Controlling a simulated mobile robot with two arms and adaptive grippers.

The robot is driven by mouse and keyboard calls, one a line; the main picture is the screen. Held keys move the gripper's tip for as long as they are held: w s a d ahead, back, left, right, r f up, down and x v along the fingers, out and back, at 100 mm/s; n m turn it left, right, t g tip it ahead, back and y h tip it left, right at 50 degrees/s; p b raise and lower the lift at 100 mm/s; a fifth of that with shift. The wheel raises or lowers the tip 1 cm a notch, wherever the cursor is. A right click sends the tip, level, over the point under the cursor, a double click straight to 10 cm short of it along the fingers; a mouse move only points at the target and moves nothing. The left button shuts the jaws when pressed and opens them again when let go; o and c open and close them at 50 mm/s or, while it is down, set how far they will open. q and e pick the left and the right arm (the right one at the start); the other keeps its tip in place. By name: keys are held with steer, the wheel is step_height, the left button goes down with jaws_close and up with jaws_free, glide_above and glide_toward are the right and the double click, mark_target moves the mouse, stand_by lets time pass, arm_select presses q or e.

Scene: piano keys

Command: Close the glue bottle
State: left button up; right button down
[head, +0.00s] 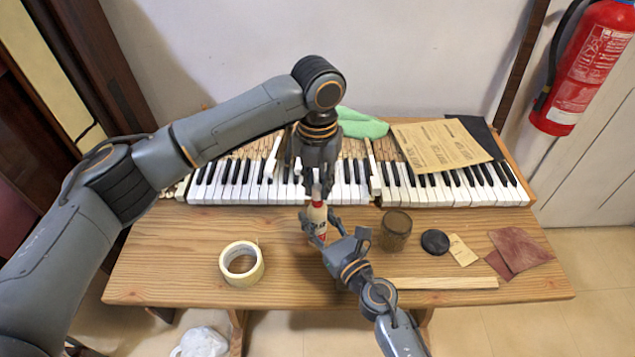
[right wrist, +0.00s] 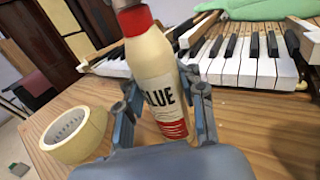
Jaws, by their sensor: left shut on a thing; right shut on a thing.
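The glue bottle (head: 318,214) is cream with a red top and stands roughly upright above the front of the table. In the right wrist view the bottle (right wrist: 158,82) shows its "GLUE" label, red bands and red shoulder; its very top is cut off by the frame. My right gripper (head: 322,232) is shut on the bottle's body from the front, one finger on each side. My left gripper (head: 317,188) points down from above and is shut on the red cap at the bottle's top. Its fingers partly hide the cap, so I cannot tell how it sits on the neck.
Piano keys (head: 455,194) line the back of the table (head: 180,262). A tape roll (head: 242,264) lies left of the bottle. A glass jar (head: 396,230), a black disc (head: 435,242), sandpaper (head: 520,248) and a wood strip (head: 440,283) lie to the right.

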arm_select(q)
steer(key=o, duration=0.7)
arm_select(e)
steer(key=shift+d, duration=0.1)
arm_select(q)
steer(key=shift+o, duration=0.2)
steer(key=shift+r, duration=0.1)
step_height(320, 180, up, 12)
arm_select(e)
steer(key=c, duration=0.8)
jaws_free()
